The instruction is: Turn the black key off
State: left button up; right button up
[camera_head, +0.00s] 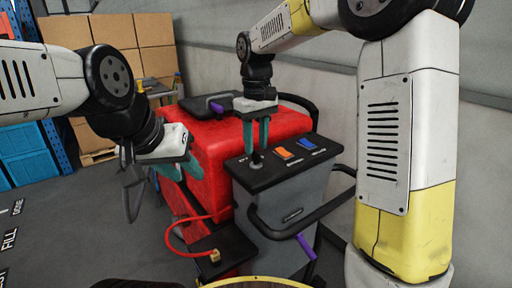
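The black key (257,164) is a small dark knob at the left end of the scrubber's black control panel (273,176). My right gripper (257,149) points down right above the key. Its two teal fingers are apart, with their tips close to the key's top; I cannot tell whether they touch it. The fingers partly hide the key, so its turn angle is unclear. My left gripper (180,172) is in front of the red tank (212,150), with its teal fingers apart and nothing seen between them.
An orange switch (283,154) and a blue switch (306,144) sit right of the key. A black handlebar (300,222) with a purple lever (305,246) curves in front. A red hose (180,246) hangs below. Boxes (130,40) stand behind; the floor at left is open.

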aim_at(257, 153)
notch_tip(257, 153, up, 5)
jog(key=shift+r, duration=0.15)
jog(key=shift+s+d+r, duration=0.1)
jog(key=shift+d, duration=0.05)
jog(key=s+d+f+m+t+y, duration=0.1)
jog(key=s+d+m+t, duration=0.2)
jog(key=s+d, duration=0.4)
jog(key=s+d+f+m+t+y, duration=0.1)
jog(key=s+d+m+t, duration=0.2)
jog(key=s+d, duration=0.4)
jog(key=s, duration=0.5)
jog(key=shift+s+m, duration=0.25)
jog(key=shift+m, duration=0.15)
